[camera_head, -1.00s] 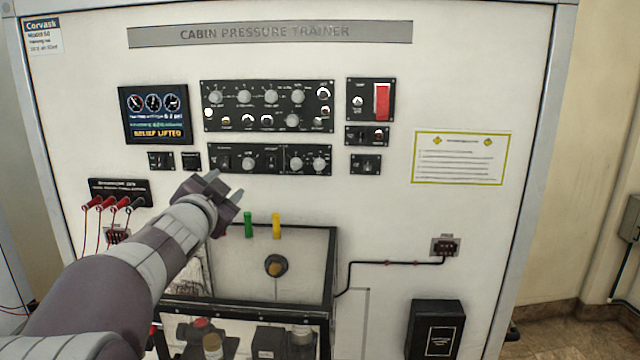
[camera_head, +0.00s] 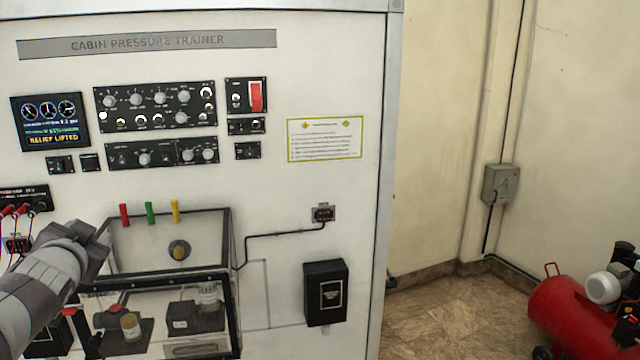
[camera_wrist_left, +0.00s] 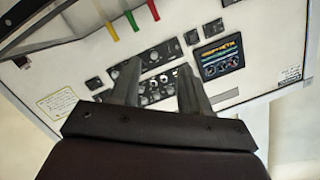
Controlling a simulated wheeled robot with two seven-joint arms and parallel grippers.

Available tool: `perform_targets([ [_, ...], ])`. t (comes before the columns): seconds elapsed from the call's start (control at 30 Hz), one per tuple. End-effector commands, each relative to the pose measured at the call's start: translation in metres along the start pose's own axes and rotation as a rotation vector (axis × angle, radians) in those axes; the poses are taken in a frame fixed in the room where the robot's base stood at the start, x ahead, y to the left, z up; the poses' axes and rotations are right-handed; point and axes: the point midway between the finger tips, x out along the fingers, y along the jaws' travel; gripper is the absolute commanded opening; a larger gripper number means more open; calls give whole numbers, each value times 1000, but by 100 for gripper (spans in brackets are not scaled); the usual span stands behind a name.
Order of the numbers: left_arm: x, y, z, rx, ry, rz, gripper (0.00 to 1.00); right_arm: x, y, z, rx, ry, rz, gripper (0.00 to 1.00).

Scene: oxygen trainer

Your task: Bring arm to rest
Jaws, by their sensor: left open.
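My left gripper (camera_head: 90,240) comes in from the lower left in the head view, in front of the white trainer panel (camera_head: 330,215). It is left of the clear box and holds nothing that I can see. In the left wrist view its two fingers (camera_wrist_left: 158,92) stand apart with a gap between them, and the panel shows upside down beyond them. The display screen (camera_head: 50,122) reads "RELIEF LIFTED" and also shows in the left wrist view (camera_wrist_left: 220,58). My right gripper is not in view.
A clear box (camera_head: 225,290) with parts inside juts from the panel, with red, green and yellow handles (camera_head: 150,212) above it. A black box (camera_head: 325,292) is mounted to its right. A red compressor tank (camera_head: 570,315) stands at the far right. Floor (camera_head: 450,310) between is clear.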

Motion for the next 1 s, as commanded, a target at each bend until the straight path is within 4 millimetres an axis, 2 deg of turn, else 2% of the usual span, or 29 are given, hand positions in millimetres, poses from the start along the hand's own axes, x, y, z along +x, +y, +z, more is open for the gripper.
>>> perform_targets([
  [0.17, -4, 24, 47, -92, -162, 32, 47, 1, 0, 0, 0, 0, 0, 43],
  [0.23, -8, 42, 70, -134, -243, 60, 47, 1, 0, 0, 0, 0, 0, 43],
  [0.37, -24, 86, 113, -213, -413, 133, 47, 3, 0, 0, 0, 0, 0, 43],
  [0.43, -39, 117, 138, -255, -519, 186, 47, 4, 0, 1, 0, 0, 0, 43],
  [0.57, -88, 193, 188, -324, -769, 326, 47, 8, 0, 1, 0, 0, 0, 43],
  [0.6, -108, 217, 201, -339, -851, 376, 47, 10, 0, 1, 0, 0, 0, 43],
  [0.7, -162, 268, 228, -347, -1033, 489, 47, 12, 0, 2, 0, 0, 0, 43],
  [0.8, -201, 301, 241, -321, -1132, 571, 47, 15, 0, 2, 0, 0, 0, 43],
  [0.83, -208, 308, 243, -303, -1141, 591, 47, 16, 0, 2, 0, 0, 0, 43],
  [0.9, -214, 320, 240, -260, -1133, 627, 47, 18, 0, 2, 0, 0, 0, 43],
  [1.0, -215, 323, 238, -243, -1125, 639, 47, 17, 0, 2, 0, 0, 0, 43],
])
